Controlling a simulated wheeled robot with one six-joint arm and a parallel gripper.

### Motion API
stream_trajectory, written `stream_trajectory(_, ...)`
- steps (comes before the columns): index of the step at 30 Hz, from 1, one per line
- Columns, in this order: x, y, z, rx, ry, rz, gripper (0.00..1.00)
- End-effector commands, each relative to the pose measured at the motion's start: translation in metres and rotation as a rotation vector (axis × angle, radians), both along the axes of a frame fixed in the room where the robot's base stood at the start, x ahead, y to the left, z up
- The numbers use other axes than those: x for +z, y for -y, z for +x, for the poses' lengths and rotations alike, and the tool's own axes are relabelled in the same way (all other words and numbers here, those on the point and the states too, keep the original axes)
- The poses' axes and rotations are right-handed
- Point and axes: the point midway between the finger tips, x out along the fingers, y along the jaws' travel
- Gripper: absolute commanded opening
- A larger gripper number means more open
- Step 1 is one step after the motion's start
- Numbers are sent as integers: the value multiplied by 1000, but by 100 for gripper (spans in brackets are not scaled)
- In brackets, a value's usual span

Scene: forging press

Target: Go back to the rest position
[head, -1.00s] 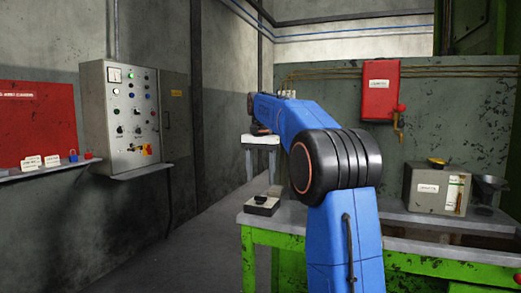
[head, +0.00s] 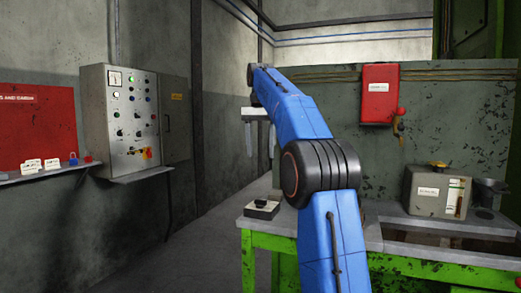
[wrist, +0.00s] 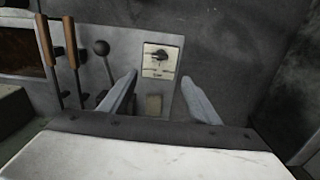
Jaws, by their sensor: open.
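My gripper (head: 260,156) hangs at the end of my raised blue arm in the head view, its two fingers pointing down and spread apart. It also shows in the wrist view (wrist: 158,76), open, with nothing held between the fingers. Beyond the fingers is a grey panel with a black rotary switch on a pale plate (wrist: 160,60). A small beige block (wrist: 154,104) shows between the fingers, apart from them as far as I can tell. The arm hides part of the back wall and the bench.
A green-framed bench (head: 270,241) bears a small box with a black knob (head: 262,208) and a grey metal box (head: 436,190). A control cabinet (head: 131,122) hangs on the left wall. A black-knobbed lever (wrist: 101,48) and wooden-handled tools (wrist: 70,42) show beside the switch. The floor aisle (head: 205,255) is clear.

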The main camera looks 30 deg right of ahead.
Motion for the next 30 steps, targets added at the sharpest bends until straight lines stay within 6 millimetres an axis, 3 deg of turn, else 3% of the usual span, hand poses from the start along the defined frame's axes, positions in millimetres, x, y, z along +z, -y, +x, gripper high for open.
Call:
stream_trajectory(14,0,-5,-5,14,6,-2,56)
stream_trajectory(20,-6,-29,-33,96,41,-13,56)
stream_trajectory(30,-40,-78,-103,281,118,-42,56)
